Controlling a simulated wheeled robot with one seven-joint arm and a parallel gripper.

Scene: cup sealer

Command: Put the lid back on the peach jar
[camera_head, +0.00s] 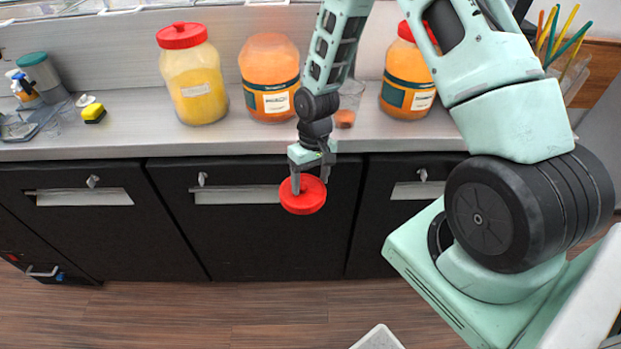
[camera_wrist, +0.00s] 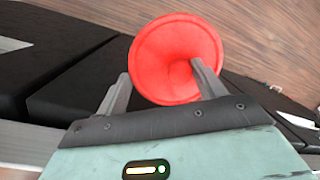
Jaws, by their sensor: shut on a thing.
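My gripper (camera_head: 310,182) is shut on a red round lid (camera_head: 303,199) and holds it in front of the counter, below the countertop edge. In the wrist view the lid (camera_wrist: 172,58) shows at the fingertips of my gripper (camera_wrist: 160,80). An orange jar (camera_head: 268,80) with a label stands open, with no lid, on the counter behind and to the left of the gripper. Another orange jar (camera_head: 406,88) with a red lid stands to the right, partly behind my arm. A yellow jar (camera_head: 192,82) with a red lid stands at the left. The head view cannot show which jar's label reads peach.
The grey countertop (camera_head: 130,135) has dark cabinets (camera_head: 258,235) below it. A small orange-brown item (camera_head: 345,117) and a clear container stand between the orange jars. Straws (camera_head: 563,40) stand at the right.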

